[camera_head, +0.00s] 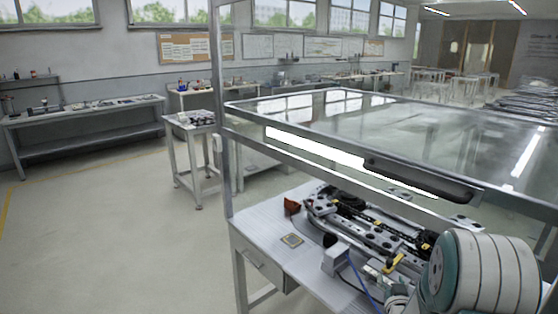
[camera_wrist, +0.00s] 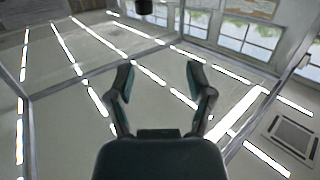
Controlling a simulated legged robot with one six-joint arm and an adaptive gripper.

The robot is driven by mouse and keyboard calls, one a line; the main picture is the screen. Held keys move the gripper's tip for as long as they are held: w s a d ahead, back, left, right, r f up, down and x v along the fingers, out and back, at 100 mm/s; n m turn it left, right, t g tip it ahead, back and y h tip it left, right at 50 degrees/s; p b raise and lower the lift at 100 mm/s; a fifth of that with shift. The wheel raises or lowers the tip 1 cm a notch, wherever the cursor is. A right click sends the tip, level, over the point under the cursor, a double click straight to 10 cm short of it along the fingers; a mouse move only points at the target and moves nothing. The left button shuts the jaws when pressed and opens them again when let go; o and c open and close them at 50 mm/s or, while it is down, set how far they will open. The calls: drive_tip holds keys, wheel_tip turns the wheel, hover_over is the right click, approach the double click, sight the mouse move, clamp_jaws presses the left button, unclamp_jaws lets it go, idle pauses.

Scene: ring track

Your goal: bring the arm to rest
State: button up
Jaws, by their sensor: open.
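My gripper (camera_wrist: 161,82) shows in the wrist view with its two dark fingers spread apart and nothing between them. The wrist view behind the fingers is filled by the ceiling with bright light strips and a row of windows, so the gripper points upward. In the head view a rounded white and teal part of my arm (camera_head: 487,272) shows at the lower right, in front of the workbench. The gripper itself is not seen in the head view.
A workbench (camera_head: 262,232) with a ring track (camera_head: 375,237) stands at the right, under a frame with a clear top (camera_head: 400,135). A small table (camera_head: 183,128) and a long bench (camera_head: 85,115) stand farther back. The floor at the left is clear.

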drive_tip(key=s+a+r+n+g+y, duration=0.15)
drive_tip(key=s+a+r+g, duration=0.45)
drive_tip(key=s+a+r, duration=0.6)
drive_tip(key=s+a+r+g+y, duration=0.1)
drive_tip(key=s+a+r+g, duration=0.1)
drive_tip(key=s, duration=0.7)
drive_tip(key=s+a+r+g+y, duration=0.1)
drive_tip(key=s+a, duration=0.3)
drive_tip(key=s, duration=0.6)
drive_tip(key=shift+r+n+g, duration=0.35)
drive_tip(key=shift+r+g, duration=0.45)
